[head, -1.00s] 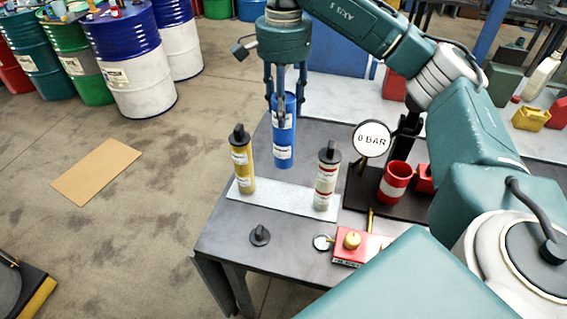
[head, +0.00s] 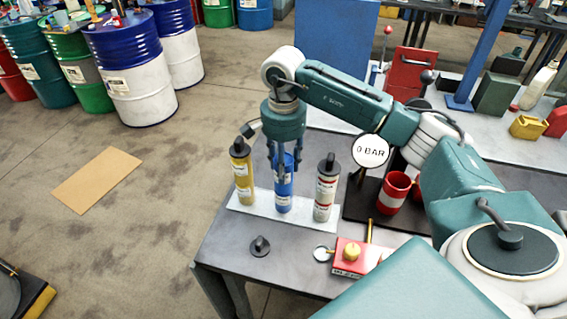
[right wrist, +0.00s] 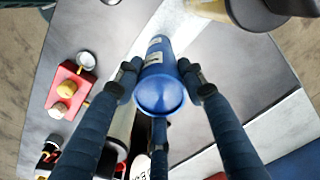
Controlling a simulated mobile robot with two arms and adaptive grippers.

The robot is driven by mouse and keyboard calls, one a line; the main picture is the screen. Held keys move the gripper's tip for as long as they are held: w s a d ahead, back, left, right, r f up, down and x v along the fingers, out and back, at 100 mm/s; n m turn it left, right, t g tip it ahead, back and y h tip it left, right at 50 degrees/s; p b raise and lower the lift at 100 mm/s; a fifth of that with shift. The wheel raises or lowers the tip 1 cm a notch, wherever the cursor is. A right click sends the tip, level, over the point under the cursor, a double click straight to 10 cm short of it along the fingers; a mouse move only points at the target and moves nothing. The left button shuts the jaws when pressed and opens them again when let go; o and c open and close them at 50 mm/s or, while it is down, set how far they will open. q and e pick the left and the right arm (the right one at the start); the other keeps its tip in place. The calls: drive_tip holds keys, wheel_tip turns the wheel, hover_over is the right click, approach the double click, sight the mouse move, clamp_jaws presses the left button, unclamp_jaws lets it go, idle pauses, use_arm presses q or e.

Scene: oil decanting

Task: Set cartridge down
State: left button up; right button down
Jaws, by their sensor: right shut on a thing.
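The blue cartridge (head: 284,192) is upright in the head view, between a yellow cartridge (head: 243,176) and a grey-and-red cartridge (head: 326,190). Its lower end is at the pale strip (head: 262,208) on the table; I cannot tell whether it touches. My right gripper (head: 284,172) points down and is shut around the upper part of the blue cartridge. In the right wrist view the fingers (right wrist: 164,75) close around the blue cartridge (right wrist: 161,94). The left gripper does not show.
A black cap (head: 260,246) lies on the dark table (head: 222,238) in front of the strip. A red box (head: 352,258) with a yellow knob is near the front. A gauge reading 0 BAR (head: 370,151) and a red cup (head: 394,192) stand to the right.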

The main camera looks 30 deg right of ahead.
drive_tip(key=shift+f, duration=0.15)
drive_tip(key=c, duration=1)
unclamp_jaws()
drive_tip(key=shift+c, duration=0.2)
